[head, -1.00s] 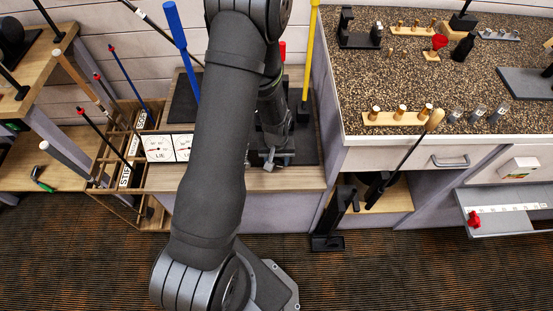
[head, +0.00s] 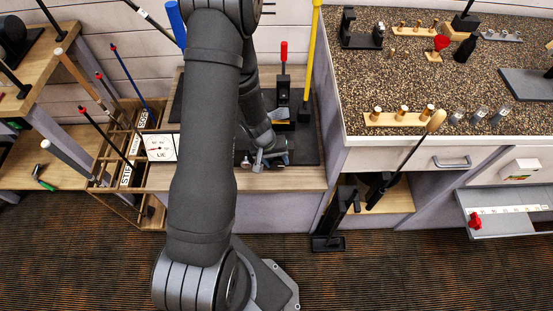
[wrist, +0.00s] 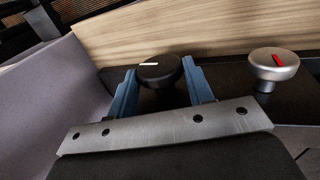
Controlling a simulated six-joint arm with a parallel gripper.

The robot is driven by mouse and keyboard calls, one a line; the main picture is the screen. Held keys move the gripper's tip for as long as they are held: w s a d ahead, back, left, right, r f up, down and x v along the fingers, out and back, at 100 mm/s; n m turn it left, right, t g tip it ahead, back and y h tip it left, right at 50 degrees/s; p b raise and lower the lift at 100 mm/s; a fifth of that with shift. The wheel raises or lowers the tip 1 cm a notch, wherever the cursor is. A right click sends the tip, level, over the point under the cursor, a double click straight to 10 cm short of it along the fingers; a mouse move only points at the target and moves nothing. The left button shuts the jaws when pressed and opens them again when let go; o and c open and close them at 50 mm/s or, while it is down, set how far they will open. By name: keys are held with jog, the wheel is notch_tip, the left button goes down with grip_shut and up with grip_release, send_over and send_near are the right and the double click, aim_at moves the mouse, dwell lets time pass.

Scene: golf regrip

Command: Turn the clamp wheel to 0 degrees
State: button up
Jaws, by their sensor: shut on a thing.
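In the wrist view a round black knob (wrist: 160,73) with a white line on its top sits between the two blue fingers of my gripper (wrist: 158,80). The fingers are closed on its sides. The white line lies nearly level across the picture. To the right stands a silver knob (wrist: 276,65) with a red mark on its top, clear of the fingers. I cannot tell for sure which knob is the clamp wheel. In the head view my gripper (head: 270,158) is low at the front of the bench, and the black knob is hidden there.
A black clamp with a red handle (head: 284,52) and a yellow shaft (head: 311,60) stand behind my gripper. A white card marked LIE (head: 161,148) is to the left. A wooden club rack (head: 125,165) stands farther left. A speckled countertop (head: 390,80) is at the right.

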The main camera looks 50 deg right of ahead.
jog(key=shift+a+f+g+h, duration=0.1)
jog(key=shift+a+g+h, duration=0.15)
jog(key=shift+g+h, duration=0.35)
jog(key=o, duration=1)
jog(key=shift+d, duration=0.1)
jog(key=shift+w, duration=0.1)
jog(key=v, duration=1.7)
jog(key=shift+r, duration=0.3)
